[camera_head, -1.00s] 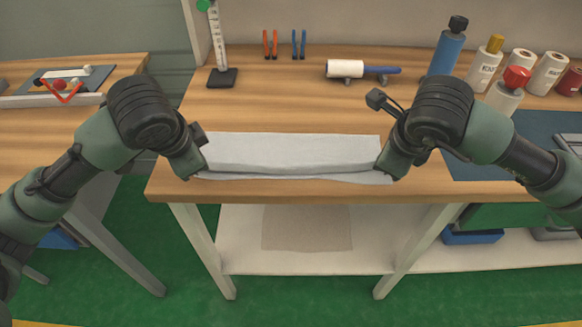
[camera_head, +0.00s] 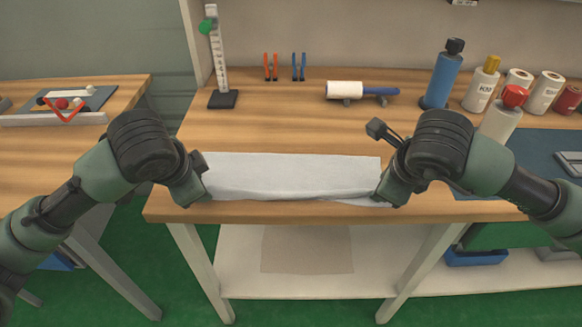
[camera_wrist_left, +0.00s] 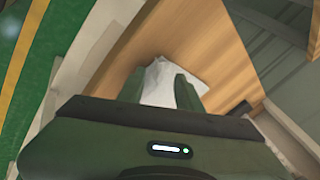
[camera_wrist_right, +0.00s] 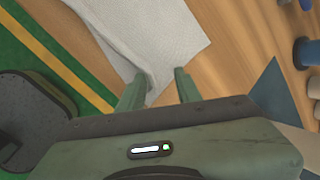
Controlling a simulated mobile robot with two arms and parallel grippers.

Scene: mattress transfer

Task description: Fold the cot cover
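The cot cover, a pale grey-white cloth (camera_head: 292,172), lies folded into a wide strip along the front edge of the workbench. A thin lower layer peeks out at its front right. My left gripper (camera_head: 203,198) is at its left end, and my right gripper (camera_head: 383,198) is at its right end. In the left wrist view the fingers (camera_wrist_left: 160,88) stand apart with the cloth (camera_wrist_left: 160,73) between and beyond them. In the right wrist view the fingers (camera_wrist_right: 160,82) are also apart, and the cloth (camera_wrist_right: 160,35) reaches the left finger. The fingertips are hidden in the head view.
The wooden workbench (camera_head: 280,120) is clear behind the cloth. Farther back are a height gauge (camera_head: 220,65), orange pliers (camera_head: 271,66), blue pliers (camera_head: 299,66), a lint roller (camera_head: 345,89) and several bottles. A second table (camera_head: 50,145) stands left. A lower shelf (camera_head: 380,285) holds a beige mat (camera_head: 306,249).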

